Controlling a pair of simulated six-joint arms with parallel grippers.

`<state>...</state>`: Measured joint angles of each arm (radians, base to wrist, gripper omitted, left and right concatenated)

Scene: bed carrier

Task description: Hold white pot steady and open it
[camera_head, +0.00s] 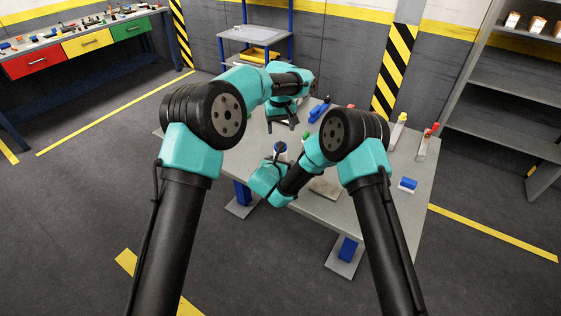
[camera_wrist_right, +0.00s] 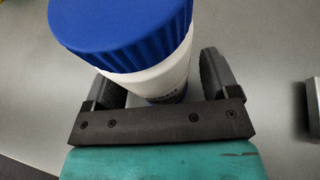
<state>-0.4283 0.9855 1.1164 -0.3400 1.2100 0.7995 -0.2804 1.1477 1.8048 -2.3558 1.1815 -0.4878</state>
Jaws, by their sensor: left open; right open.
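The white pot (camera_wrist_right: 160,80) with a ribbed blue lid (camera_wrist_right: 125,25) stands upright on the grey table, seen close in the right wrist view. The lid is on it. In the head view only its blue lid (camera_head: 280,147) shows clearly, and my right gripper hides most of the body. My right gripper (camera_head: 276,160) is open, with one finger on each side of the pot's white body, below the lid. I cannot tell whether the fingers touch it. My left gripper (camera_head: 282,125) is open and empty, pointing down above the table, beyond the pot.
On the table (camera_head: 345,228), a flat beige object (camera_head: 325,187) lies right of my right gripper. A blue and white block (camera_head: 407,184) sits near the right edge. A yellow-topped item (camera_head: 398,131), a red-topped item (camera_head: 427,143) and a blue item (camera_head: 319,112) stand farther back.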

